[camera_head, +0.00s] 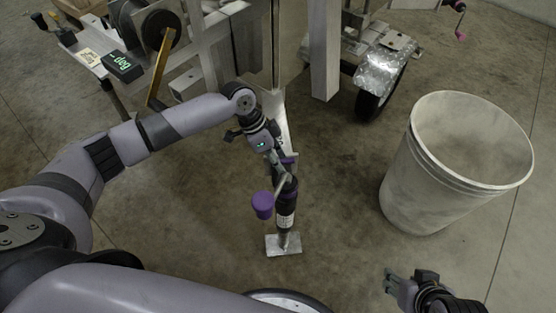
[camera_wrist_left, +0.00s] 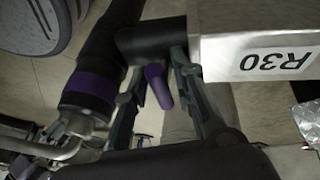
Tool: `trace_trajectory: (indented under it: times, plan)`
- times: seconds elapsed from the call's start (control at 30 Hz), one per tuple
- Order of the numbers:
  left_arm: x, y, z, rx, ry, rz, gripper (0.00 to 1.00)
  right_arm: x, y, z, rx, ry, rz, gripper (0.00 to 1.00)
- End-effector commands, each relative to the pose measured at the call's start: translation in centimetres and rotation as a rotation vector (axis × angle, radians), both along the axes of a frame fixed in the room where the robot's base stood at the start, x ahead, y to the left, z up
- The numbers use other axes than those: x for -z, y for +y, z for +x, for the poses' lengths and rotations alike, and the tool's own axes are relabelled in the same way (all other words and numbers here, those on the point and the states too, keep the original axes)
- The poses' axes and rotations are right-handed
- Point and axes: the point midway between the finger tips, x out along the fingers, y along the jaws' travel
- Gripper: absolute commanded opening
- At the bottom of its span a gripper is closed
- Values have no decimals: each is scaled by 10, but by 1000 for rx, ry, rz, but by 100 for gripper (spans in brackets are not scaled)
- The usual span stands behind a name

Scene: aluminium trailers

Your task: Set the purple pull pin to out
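The purple pull pin (camera_wrist_left: 158,86) shows in the left wrist view, below a dark fitting beside the trailer's tongue. My left gripper (camera_wrist_left: 165,75) is open, with one finger on each side of the pin; I cannot tell if either finger touches it. In the head view my left gripper (camera_head: 272,150) is at the upper part of the trailer jack (camera_head: 286,210), and it hides the pin there. The jack has a purple crank knob (camera_head: 262,205) and stands upright on a square foot plate (camera_head: 283,244). My right gripper (camera_head: 408,284) is open and empty at the lower right.
A large pale bin (camera_head: 440,185) stands on the right. A trailer wheel (camera_head: 380,92) with a metal fender is at the back. A winch (camera_head: 150,28) and a small box with green digits (camera_head: 123,66) are at the upper left. The floor between jack and bin is clear.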

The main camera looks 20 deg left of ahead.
Motion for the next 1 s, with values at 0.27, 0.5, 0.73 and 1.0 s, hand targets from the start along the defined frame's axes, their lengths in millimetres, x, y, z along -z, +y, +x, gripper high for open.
trace_trajectory:
  times: [0.27, 0.5, 0.73, 1.0]
  plan:
    - [0, 0, 0, 0, 0, 0, 4, 0, 0, 0, 0, 1, -1, 40]
    - [0, 0, 0, 0, 1, 0, 0, 0, 0, 0, 0, 1, -1, 40]
    - [0, 0, 0, 0, 1, 0, 0, 0, 0, 0, 0, 1, -1, 40]
    - [-7, 0, 0, 1, 2, -1, 0, -4, 0, 0, 0, 4, -1, 40]
